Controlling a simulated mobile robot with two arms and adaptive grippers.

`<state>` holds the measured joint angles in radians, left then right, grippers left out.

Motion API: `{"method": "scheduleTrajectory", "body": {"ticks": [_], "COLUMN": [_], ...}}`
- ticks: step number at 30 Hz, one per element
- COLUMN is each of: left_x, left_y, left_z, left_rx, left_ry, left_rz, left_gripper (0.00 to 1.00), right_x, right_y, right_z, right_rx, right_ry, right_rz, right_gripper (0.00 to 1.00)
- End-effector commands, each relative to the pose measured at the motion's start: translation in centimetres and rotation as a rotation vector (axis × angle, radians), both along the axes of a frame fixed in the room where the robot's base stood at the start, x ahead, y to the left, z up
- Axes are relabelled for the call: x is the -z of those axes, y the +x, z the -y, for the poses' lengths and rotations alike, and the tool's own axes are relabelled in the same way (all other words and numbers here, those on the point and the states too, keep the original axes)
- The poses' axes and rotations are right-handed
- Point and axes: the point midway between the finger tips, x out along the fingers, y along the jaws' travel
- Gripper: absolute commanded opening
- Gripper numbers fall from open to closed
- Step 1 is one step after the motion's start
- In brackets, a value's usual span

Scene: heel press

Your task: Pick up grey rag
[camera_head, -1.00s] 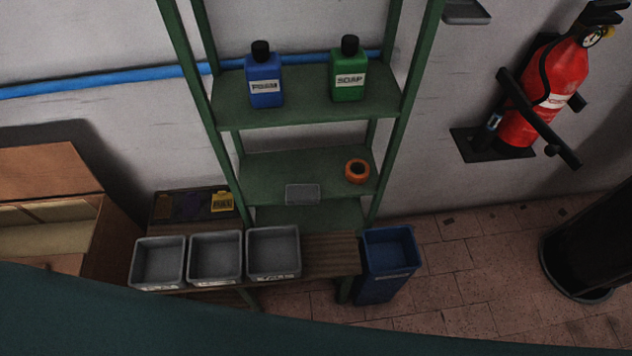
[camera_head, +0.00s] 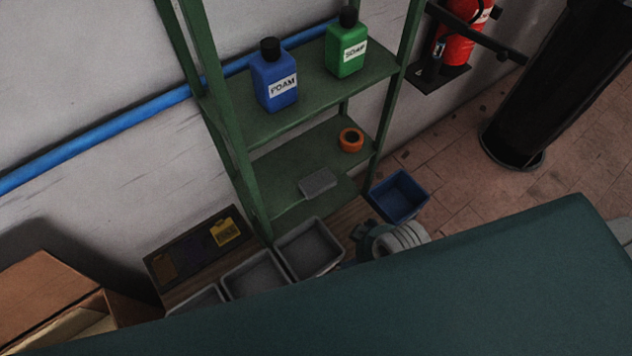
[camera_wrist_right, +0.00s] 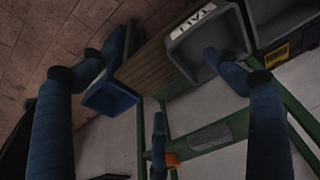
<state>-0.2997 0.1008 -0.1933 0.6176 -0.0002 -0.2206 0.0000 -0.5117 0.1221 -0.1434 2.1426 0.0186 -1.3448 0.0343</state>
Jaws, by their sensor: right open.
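A small flat grey piece, which looks like the grey rag (camera_head: 318,183), lies on the middle green shelf (camera_head: 285,165) at its front left. It also shows in the right wrist view (camera_wrist_right: 208,136), past the fingers. My right gripper (camera_wrist_right: 157,65) is open and empty, with blue fingers spread wide. In the head view my right gripper (camera_head: 362,238) is partly visible below the shelf, near the bins and apart from the grey piece. My left gripper is not in view.
An orange tape roll (camera_head: 351,139) sits right of the grey piece. Blue (camera_head: 274,80) and green (camera_head: 346,48) bottles stand on the shelf above. Grey bins (camera_head: 309,249) and a blue bin (camera_head: 399,196) stand below. Green posts (camera_head: 236,130) flank the shelves. The bottom of the head view is blocked.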

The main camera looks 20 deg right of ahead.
Motion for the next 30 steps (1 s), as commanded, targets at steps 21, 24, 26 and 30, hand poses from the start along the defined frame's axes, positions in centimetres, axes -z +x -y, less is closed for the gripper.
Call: {"method": "scheduleTrajectory", "body": {"ticks": [21, 24, 26, 30], "left_x": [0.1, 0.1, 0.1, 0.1], "left_y": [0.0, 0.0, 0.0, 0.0], "left_z": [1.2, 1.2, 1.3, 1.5], "left_rx": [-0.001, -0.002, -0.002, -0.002], "left_ry": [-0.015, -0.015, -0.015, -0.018], "left_rz": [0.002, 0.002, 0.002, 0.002], "left_gripper": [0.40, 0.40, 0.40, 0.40], "right_x": [-6.3, -6.3, -6.5, -7.7], "right_y": [10.9, 13.7, 15.6, 19.5], "right_z": [-8.6, -8.1, -7.2, -4.6], "right_rx": [0.506, 0.691, 0.834, 1.158], "right_ry": [0.378, 0.403, 0.410, 0.423], "right_rz": [-0.163, -0.231, -0.274, -0.348], "right_gripper": [0.89, 0.89, 0.89, 0.89]}}
